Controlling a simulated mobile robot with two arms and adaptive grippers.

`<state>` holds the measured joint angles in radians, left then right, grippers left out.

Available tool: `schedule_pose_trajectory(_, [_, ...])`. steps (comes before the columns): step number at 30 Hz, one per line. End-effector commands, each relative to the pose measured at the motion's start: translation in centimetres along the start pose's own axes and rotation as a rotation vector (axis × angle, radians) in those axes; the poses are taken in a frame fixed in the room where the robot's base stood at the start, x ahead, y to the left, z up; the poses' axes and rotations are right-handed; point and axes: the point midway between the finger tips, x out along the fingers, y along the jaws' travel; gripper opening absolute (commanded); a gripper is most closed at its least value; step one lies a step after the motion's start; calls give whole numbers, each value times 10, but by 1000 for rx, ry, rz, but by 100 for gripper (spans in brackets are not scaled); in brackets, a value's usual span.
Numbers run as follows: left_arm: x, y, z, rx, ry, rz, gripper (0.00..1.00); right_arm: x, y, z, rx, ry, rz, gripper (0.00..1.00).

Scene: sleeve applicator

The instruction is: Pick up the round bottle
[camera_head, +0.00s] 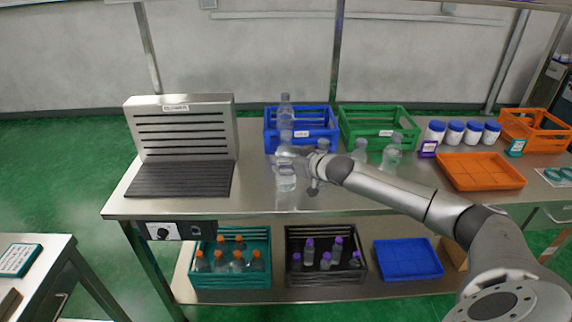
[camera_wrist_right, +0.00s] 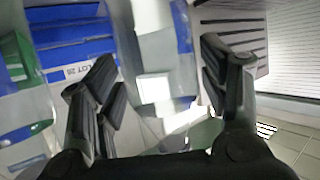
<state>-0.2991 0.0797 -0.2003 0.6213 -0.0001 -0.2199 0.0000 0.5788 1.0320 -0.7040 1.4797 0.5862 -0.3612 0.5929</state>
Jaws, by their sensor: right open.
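Several clear, empty-looking bottles stand on the steel table. One clear bottle (camera_head: 286,178) stands at the left end of my right arm, in front of the blue crate. My right gripper (camera_head: 297,162) is at its upper part, partly hard to make out against the clear plastic. In the right wrist view the gripper (camera_wrist_right: 160,62) is open, with a clear bottle (camera_wrist_right: 155,45) between or just beyond its two dark fingers. Contact cannot be told. Another clear bottle (camera_head: 285,110) stands upright at the blue crate. My left gripper is not in view.
A blue crate (camera_head: 327,126) and a green crate (camera_head: 410,133) stand behind. More clear bottles (camera_head: 392,152) (camera_head: 360,150) stand right of the gripper, close to my forearm. A slotted steel rack (camera_head: 181,98) is at left. An orange tray (camera_head: 460,182) and white jars (camera_head: 454,133) are at right.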

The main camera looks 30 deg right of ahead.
Motion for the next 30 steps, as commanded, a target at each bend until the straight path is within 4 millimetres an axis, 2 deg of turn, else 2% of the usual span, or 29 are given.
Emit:
schedule_pose_trajectory(7, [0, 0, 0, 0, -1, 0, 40, 1, 0, 1, -1, -1, 0, 68])
schedule_pose_trajectory(18, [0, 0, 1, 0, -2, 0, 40, 1, 0, 1, 0, -1, 0, 20])
schedule_pose_trajectory(20, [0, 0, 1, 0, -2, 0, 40, 1, 0, -2, 0, 5, -1, 14])
schedule_pose_trajectory(30, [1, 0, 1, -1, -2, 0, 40, -1, 0, -6, -1, 6, 0, 14])
